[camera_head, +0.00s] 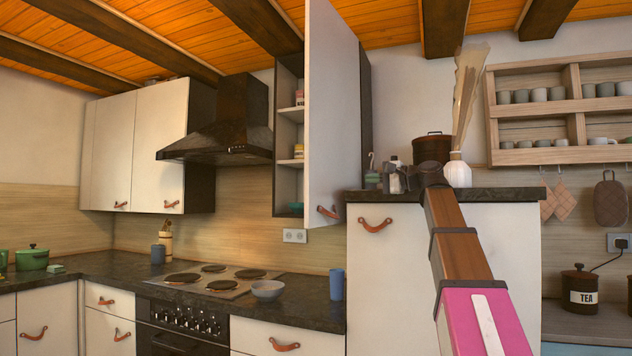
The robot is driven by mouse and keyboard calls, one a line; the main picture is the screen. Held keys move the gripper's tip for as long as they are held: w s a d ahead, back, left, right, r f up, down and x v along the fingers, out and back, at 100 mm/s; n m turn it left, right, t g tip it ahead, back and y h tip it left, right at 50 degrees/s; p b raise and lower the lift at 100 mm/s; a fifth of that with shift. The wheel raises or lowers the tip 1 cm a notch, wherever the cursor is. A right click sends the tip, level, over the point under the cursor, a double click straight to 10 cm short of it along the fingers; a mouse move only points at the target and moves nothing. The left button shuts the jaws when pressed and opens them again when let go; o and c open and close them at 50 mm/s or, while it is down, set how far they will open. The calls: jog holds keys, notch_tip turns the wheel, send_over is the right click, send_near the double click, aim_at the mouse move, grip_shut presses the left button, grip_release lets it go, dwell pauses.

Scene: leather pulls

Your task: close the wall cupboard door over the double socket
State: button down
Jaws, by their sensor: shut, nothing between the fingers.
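The wall cupboard (289,133) over the double socket (295,236) stands open, with its shelves showing on the left. Its tall white door (333,110) is swung far out towards me, hinged on the right, with its outer face in view. A brown leather pull (327,212) sits low on the door near the free edge. My gripper (392,182) is shut and empty, to the right of the door, in front of the tall cabinet's top. It appears apart from the door; its fingers are small and hard to make out against the items behind.
A tall cabinet (440,270) with a dark top carries a brown lidded pot (433,148) and a white vase (457,172). A cooker hood (225,125) is left of the cupboard. A blue cup (336,284) and a bowl (267,290) stand on the counter below.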

aim_at(324, 179)
jog(key=x, duration=1.4)
jog(key=shift+a+r, duration=0.2)
jog(key=shift+r, duration=0.05)
